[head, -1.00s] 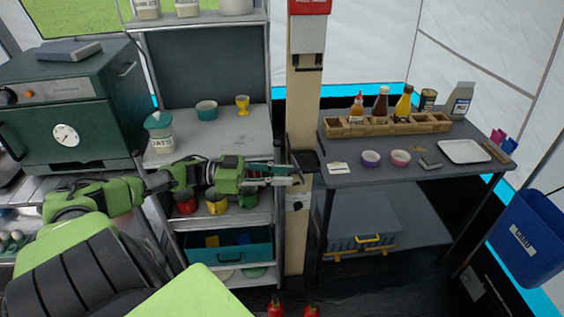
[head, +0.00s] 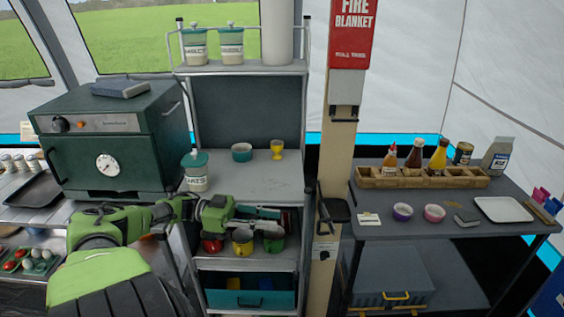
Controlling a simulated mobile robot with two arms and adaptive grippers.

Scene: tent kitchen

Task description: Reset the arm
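My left arm, green and black, comes in from the lower left in the head view. Its gripper (head: 272,219) points right, in front of the shelf unit just below the worktop edge. The two fingers look apart, with nothing seen between them. Behind and below it, a red mug (head: 212,245), a yellow mug (head: 243,247) and a green mug (head: 274,243) are partly hidden on the shelf. My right gripper is not in view.
A green oven (head: 115,140) stands at the left. A wooden post (head: 338,170) with a fire blanket box (head: 352,35) stands right of the gripper. The dark side table (head: 400,228) holds bowls, a white tray (head: 503,209) and a bottle crate (head: 420,182).

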